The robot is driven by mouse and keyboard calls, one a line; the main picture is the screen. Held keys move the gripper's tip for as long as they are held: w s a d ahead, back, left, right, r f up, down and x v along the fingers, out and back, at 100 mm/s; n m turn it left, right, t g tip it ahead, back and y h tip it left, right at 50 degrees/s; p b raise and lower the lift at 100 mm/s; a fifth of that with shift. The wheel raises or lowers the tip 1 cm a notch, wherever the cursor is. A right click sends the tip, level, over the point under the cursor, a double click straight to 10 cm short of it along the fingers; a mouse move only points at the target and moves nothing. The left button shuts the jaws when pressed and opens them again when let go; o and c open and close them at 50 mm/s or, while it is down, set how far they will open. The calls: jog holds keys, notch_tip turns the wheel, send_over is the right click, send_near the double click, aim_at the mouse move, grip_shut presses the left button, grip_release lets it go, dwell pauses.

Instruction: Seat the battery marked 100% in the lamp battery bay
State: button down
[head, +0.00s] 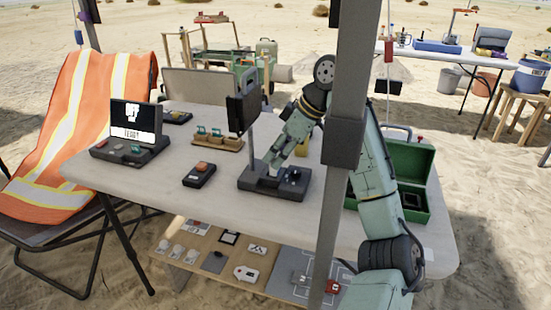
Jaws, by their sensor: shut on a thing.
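My gripper (274,163) reaches down over the dark base (258,193) of a device near the middle of the table. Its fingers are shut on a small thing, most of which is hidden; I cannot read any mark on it. The base carries an upright post and a black flat panel (241,111), which looks like the lamp. A dark rounded part (293,174) sits on the base's right side. The battery bay is too small and too covered to make out, so I cannot tell whether the held thing touches it.
A dark box with an orange top (199,174), a wooden rack (218,143) and a screen unit (131,131) stand left of the base. An open green case (412,187) is at the right. A grey pole (342,150) crosses the view. A lower shelf (214,265) holds several small items.

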jog(key=shift+w+a+f+p, duration=0.1)
jog(key=shift+w+f, duration=0.25)
jog(key=shift+f, duration=0.25)
jog(key=shift+w+a+f+p, duration=0.15)
jog(key=shift+w+f, duration=0.25)
jog(key=shift+f, duration=0.25)
jog(key=shift+w+d+f+p, duration=0.1)
jog(key=shift+w+f, duration=0.25)
jog(key=shift+f, duration=0.25)
jog(key=shift+a+f, duration=0.1)
jog(key=c, duration=1.3)
grip_release()
jog(key=v, duration=1.2)
